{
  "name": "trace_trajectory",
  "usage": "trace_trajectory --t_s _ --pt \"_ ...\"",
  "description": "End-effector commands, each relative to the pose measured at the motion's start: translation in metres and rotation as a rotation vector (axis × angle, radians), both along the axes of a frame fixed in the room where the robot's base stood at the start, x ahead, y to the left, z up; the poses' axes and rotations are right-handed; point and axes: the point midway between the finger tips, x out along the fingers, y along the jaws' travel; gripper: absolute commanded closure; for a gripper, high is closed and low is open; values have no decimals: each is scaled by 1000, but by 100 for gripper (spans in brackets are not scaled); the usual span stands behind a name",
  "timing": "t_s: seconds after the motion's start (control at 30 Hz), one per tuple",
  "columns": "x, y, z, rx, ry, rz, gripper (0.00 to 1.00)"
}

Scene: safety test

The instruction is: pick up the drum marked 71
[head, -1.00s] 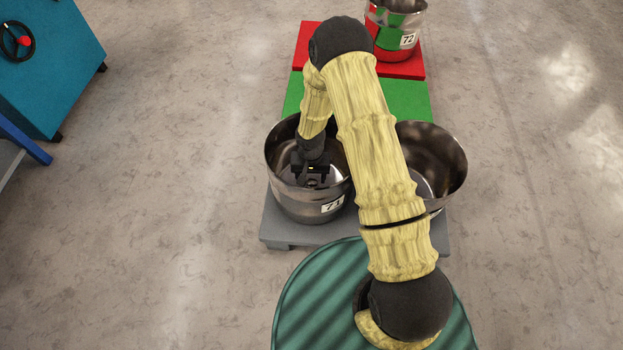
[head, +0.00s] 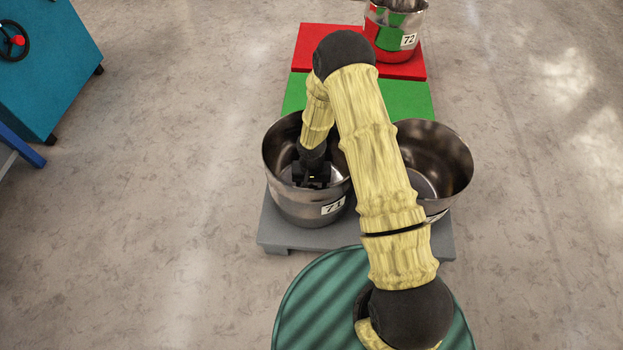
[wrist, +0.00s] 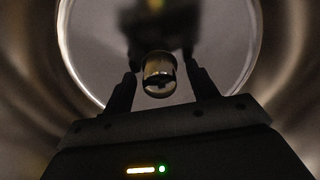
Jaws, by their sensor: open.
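The drum marked 71 (head: 290,207) is an open-topped, shiny metal vessel standing upright on a grey platform (head: 283,237). Its label faces the front. My gripper (head: 312,186) is down inside this drum, pointing at its floor. In the wrist view, the open fingers of my gripper (wrist: 160,65) stand on either side of a small shiny rounded knob (wrist: 159,82) inside the drum. A gap shows at both sides of the knob. The drum's round floor and curved wall (wrist: 283,45) surround it in that view.
A second metal drum (head: 447,160) stands close on the right, partly hidden by my arm. Behind are a green panel (head: 412,97) and a red panel (head: 312,44) bearing the drum marked 72 (head: 385,40). A blue machine (head: 50,60) stands left; floor between is clear.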

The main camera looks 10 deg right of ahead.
Motion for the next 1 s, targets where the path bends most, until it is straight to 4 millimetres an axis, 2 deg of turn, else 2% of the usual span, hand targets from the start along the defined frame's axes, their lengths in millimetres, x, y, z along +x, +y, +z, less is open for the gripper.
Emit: trace_trajectory --t_s 0.33,0.6,0.63,1.0 --pt "0 -1 0 0 0 -1 44" --pt "0 -1 0 0 0 -1 97" --pt "0 -1 0 0 0 -1 100" --pt "1 0 2 1 -2 -1 100"
